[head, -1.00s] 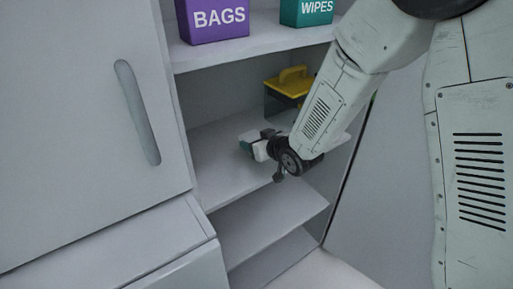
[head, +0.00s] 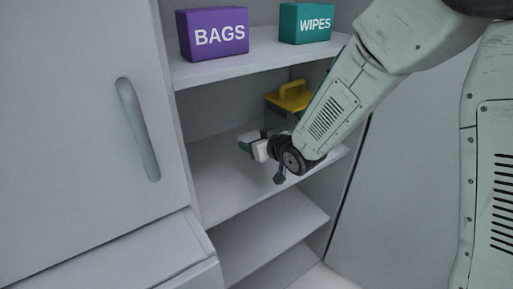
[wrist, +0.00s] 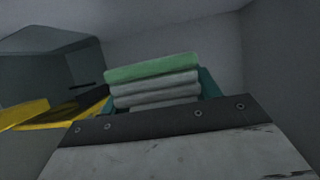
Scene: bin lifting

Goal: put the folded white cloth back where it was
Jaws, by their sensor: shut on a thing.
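My gripper (head: 248,144) reaches from the right into the open shelf unit, over the middle shelf (head: 222,180). Its teal fingers are shut on the folded cloth (wrist: 152,92). In the wrist view the cloth is a flat stack of pale grey-white layers with a green top layer, between the fingers. In the head view the cloth is too small and covered to make out clearly. I cannot tell whether it touches the shelf.
A yellow-lidded box with a handle (head: 291,96) stands at the back of the middle shelf, partly behind my arm; its yellow part also shows in the wrist view (wrist: 25,114). A purple BAGS box (head: 212,36) and teal WIPES box (head: 305,24) stand on the shelf above. The lower shelf (head: 265,222) looks bare.

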